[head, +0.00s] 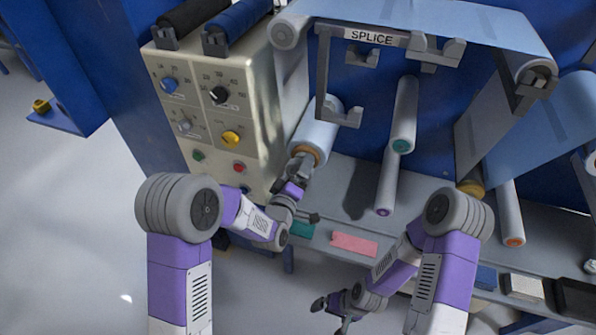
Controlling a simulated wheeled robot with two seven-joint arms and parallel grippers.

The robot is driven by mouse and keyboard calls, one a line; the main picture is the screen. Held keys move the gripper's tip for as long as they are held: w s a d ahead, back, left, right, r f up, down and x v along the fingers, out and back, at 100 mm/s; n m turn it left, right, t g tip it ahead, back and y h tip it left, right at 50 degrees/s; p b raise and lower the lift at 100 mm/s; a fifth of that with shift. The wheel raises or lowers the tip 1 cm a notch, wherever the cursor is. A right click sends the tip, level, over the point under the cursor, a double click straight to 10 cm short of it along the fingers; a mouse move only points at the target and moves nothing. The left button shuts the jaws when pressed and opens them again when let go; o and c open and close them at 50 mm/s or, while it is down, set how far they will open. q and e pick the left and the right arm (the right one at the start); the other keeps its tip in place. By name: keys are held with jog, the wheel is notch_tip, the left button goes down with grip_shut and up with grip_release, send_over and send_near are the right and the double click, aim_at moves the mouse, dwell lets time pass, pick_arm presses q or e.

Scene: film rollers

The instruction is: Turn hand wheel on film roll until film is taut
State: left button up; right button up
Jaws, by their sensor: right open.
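A pale film roll (318,133) sits at the centre of the machine, with an orange-brown hand wheel (306,151) on its near end. My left gripper (300,168) is right at this wheel and overlaps its lower edge; its fingers are too small and dark to tell whether they grip it. The film (430,22) runs across the top, past the SPLICE frame (368,37), and down the right side. A second wheel (471,188), yellowish, shows at the right roll. My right gripper (332,306) is open and empty, low in front of the shelf.
A beige control panel (215,105) with knobs and buttons stands left of the film roll. Two rollers (404,115) (386,182) stick out right of the roll. A pink pad (354,244) and a green pad (302,229) lie on the shelf. The floor at left is clear.

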pick_arm(q)
jog(key=shift+s, duration=0.1)
jog(key=v, duration=0.7)
jog(key=shift+s+p, duration=0.15)
jog(key=shift+p, duration=0.3)
jog(key=s+a+f+m+g+y+p, duration=0.1)
jog(key=s+a+f+m+g+p, duration=0.15)
jog(key=s+f+g, duration=0.4)
jog(key=s+a+f+m+g+y+p, duration=0.1)
jog(key=s+a+f+g+p, duration=0.15)
jog(key=f, duration=0.65)
jog(key=s+a+f+m+g+p, duration=0.1)
jog(key=s+f+g, duration=0.1)
jog(key=s+g, duration=0.2)
jog(key=s+f+m+g+p, duration=0.1)
jog(key=s+f+g+p, duration=0.1)
jog(key=s, duration=0.7)
jog(key=shift+s+a+f+g+h, duration=0.2)
jog(key=shift+a+f+g+h, duration=0.15)
jog(key=shift+g, duration=0.55)
